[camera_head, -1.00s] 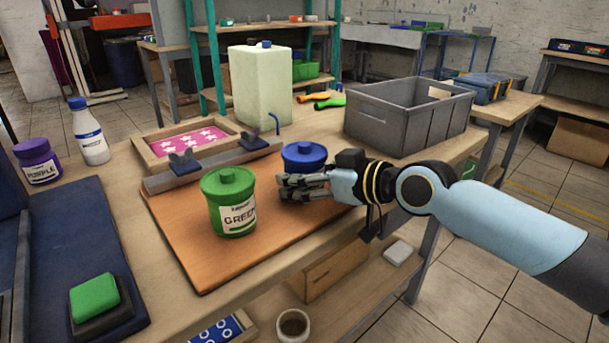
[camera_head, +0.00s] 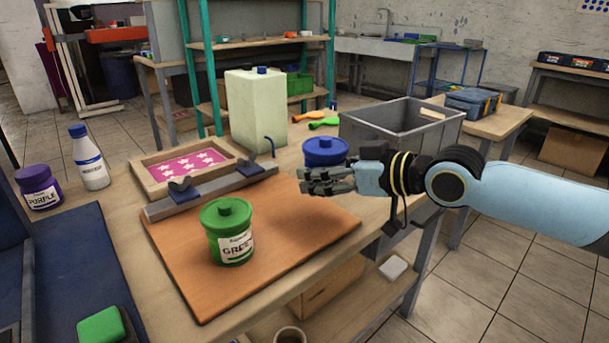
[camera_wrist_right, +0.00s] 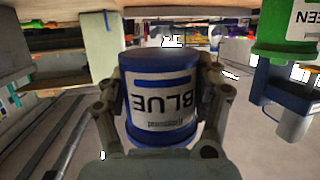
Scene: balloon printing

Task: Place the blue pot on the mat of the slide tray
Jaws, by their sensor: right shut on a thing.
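The blue pot (camera_head: 325,151), with a dark blue lid, is gripped in my right gripper (camera_head: 328,181) and appears raised above the bench near its right side. In the right wrist view the blue pot (camera_wrist_right: 160,100) sits between both fingers, its "BLUE" label upside down in the picture. A flat orange-brown mat (camera_head: 285,235) lies on the bench, left of and below the held pot. I cannot tell whether it is the slide tray's mat. A green pot (camera_head: 228,232) stands upright on it. My left gripper is out of view.
A grey crate (camera_head: 405,128) stands behind my right gripper. A wooden frame with a pink starred sheet (camera_head: 187,165) and a grey bar (camera_head: 212,193) lie behind the mat. A pale canister (camera_head: 256,110) stands at the back. The mat's right part is clear.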

